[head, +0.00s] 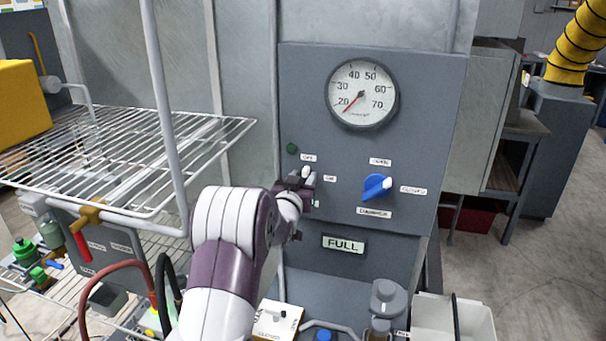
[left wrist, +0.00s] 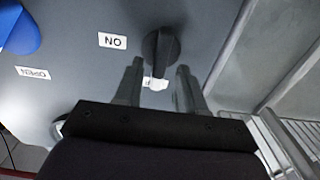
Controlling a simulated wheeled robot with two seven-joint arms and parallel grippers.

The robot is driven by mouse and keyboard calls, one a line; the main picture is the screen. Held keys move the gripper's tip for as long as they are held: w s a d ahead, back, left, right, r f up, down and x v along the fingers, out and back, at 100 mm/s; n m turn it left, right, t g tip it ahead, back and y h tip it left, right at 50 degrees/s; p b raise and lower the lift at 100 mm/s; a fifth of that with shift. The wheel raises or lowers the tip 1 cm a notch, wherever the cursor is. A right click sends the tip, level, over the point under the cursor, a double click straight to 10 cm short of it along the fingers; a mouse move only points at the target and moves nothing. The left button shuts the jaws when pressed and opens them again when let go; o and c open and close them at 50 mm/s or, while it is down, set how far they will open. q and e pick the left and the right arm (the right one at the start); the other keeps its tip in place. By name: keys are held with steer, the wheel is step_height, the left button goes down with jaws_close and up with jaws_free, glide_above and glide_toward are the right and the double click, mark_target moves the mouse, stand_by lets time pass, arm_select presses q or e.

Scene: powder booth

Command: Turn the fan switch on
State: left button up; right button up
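The fan switch is a black rotary knob (left wrist: 162,50) on the grey panel (head: 340,75). In the left wrist view its ridge points down the picture, towards a label mostly hidden at the fingers; the ON label (left wrist: 112,41) is at its left. In the head view my left gripper (head: 303,177) covers most of the switch, beside the OFF label (head: 308,158) and the ON label (head: 330,178). In the wrist view my left gripper (left wrist: 160,70) is open, its fingers either side of the ridge's lower end; I cannot tell whether they touch it. My right gripper is not in view.
A blue damper knob (head: 375,188) is right of the switch, below a round gauge (head: 362,93). A dark green lamp (head: 292,148) sits above left. A wire rack (head: 120,150) stands at the left.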

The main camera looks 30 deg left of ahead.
arm_select(q)
steer(key=shift+w, duration=0.35)
jaws_close()
